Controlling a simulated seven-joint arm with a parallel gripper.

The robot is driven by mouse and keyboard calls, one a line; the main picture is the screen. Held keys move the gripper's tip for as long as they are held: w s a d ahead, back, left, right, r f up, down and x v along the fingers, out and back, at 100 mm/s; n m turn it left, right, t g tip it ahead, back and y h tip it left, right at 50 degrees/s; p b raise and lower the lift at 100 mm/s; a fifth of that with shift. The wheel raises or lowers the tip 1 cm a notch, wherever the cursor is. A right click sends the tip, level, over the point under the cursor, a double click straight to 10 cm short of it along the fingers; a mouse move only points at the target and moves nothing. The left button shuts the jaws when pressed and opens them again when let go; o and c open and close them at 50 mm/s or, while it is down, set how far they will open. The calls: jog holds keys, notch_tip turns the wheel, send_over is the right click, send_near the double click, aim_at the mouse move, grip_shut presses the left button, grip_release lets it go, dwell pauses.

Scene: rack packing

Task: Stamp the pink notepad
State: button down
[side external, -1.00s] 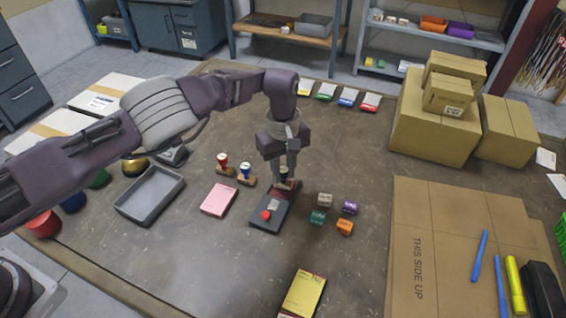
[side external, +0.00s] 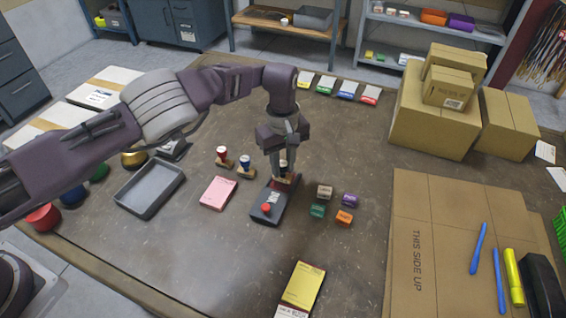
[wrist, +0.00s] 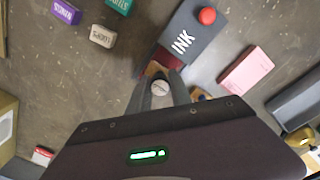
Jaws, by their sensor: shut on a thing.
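The pink notepad (side external: 218,193) lies flat on the table, left of the ink pad; it also shows in the wrist view (wrist: 246,70). My gripper (side external: 282,165) is shut on a stamp (wrist: 160,88), whose pale round top shows between the fingers. The stamp is upright at the inking area. Its base is mostly hidden, and I cannot tell whether it touches the pad.
Two stamps, red-topped (side external: 222,156) and blue-topped (side external: 245,167), stand behind the notepad. A grey tray (side external: 150,211) lies left. Several small labelled blocks (side external: 344,217) sit right of the pad. A yellow pad (side external: 303,287) lies in front, and cardboard (side external: 415,250) covers the right.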

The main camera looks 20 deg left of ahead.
jog(key=shift+f, duration=0.35)
dwell(0.6)
jog(key=shift+r, duration=3.55)
jog(key=s+a+n, duration=0.3)
jog(key=a+n, duration=0.2)
jog(key=a, duration=0.2)
jog(key=n, duration=0.4)
send_near(217, 195)
jog(key=shift+a+f, duration=0.1)
jog(key=shift+f, duration=1.4)
jog(key=shift+f, duration=0.6)
